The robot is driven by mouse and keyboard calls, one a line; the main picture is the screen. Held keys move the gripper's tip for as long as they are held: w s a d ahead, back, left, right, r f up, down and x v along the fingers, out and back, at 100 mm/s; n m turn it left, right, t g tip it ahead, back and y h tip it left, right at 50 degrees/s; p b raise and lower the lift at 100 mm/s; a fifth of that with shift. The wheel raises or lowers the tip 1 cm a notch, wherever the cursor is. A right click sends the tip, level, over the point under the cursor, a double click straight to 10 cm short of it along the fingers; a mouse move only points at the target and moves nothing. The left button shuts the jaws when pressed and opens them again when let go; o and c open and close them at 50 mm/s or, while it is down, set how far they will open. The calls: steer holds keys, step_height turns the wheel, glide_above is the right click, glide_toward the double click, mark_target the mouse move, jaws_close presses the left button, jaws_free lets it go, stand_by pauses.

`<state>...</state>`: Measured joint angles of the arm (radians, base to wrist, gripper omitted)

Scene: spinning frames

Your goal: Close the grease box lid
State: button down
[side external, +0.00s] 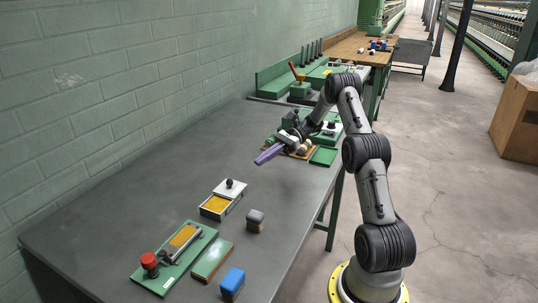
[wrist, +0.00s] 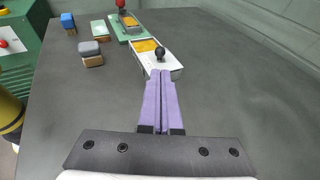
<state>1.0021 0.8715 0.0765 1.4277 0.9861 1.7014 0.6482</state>
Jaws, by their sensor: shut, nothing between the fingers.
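The grease box (side external: 217,208) is a small white box with yellow grease showing in its open part. Its white lid (side external: 231,188) with a black knob covers only the end of the box nearer my gripper. In the wrist view, the box (wrist: 146,45) lies straight ahead of my fingertips, with the lid (wrist: 171,63) on its near end. My gripper (side external: 259,161) is shut and empty, its purple fingers held above the table, apart from the box. The fingers also show in the wrist view (wrist: 161,73).
A green plate (side external: 204,239) with a yellow strip and red knob lies near the box. A grey block (side external: 255,219), a green-topped block (side external: 212,260) and a blue-topped block (side external: 232,282) stand nearby. Green fixtures (side external: 298,92) stand behind my arm. The table toward the wall is clear.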

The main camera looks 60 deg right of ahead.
glide_toward(230, 184)
steer(key=x, duration=0.3)
steer(key=w+x, duration=0.1)
steer(key=x, duration=0.1)
steer(key=shift+d+f, duration=0.1)
steer(key=shift+f, duration=0.1)
steer(key=a, duration=0.8)
steer(key=shift+a, duration=0.1)
